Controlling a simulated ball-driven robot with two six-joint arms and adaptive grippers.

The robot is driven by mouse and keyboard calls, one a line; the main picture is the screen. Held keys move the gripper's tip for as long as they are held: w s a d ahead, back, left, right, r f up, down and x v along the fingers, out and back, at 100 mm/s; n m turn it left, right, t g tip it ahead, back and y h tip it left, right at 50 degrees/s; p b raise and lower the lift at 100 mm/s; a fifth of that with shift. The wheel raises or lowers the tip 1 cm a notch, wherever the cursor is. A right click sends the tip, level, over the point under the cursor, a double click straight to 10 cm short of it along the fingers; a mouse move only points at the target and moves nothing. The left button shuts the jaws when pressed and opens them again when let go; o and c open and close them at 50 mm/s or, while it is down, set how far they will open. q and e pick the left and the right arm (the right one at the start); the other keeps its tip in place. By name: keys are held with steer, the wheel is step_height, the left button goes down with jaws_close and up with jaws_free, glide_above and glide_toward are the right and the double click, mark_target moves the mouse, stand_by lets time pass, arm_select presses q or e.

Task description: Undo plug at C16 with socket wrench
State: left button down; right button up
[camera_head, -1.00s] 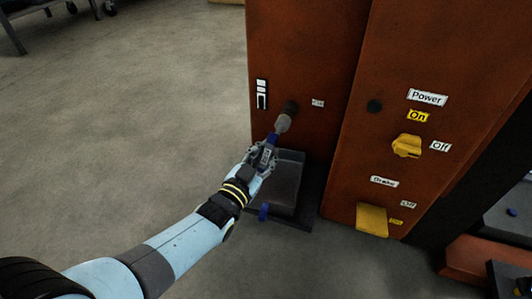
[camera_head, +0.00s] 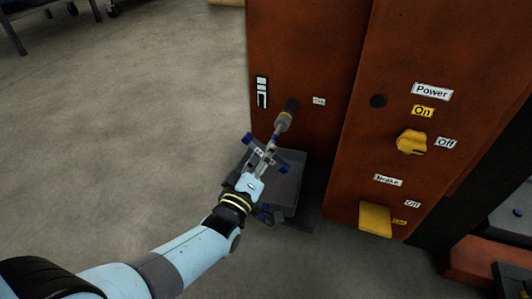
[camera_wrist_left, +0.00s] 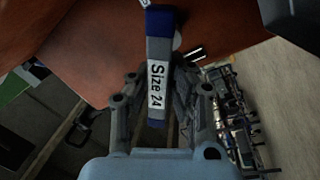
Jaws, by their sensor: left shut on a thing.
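My left gripper (camera_head: 262,160) is shut on the socket wrench (camera_head: 284,121). Its bar, with blue ends, lies crosswise in the fingers. The wrench's grey shaft slopes up and right to a dark round part (camera_head: 291,105) on the orange cabinet face, where a plug or socket end sits; I cannot tell these apart. My right gripper is not in view.
A dark grey box-like stand (camera_head: 289,187) is just below and behind the gripper. The orange cabinet (camera_head: 310,60) carries a yellow power knob (camera_head: 411,142) and a yellow brake block (camera_head: 375,219) to the right.

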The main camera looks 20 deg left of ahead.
arm_select(q)
steer(key=m+g, duration=0.1)
steer(key=m, duration=0.6)
steer(key=m+p, duration=0.1)
steer(key=m, duration=0.7)
steer(key=s+m+g, duration=0.1)
steer(key=m, duration=0.6)
steer(key=shift+r+m+g, duration=0.2)
steer(key=shift+m+g, duration=0.1)
steer(key=shift+m, duration=0.1)
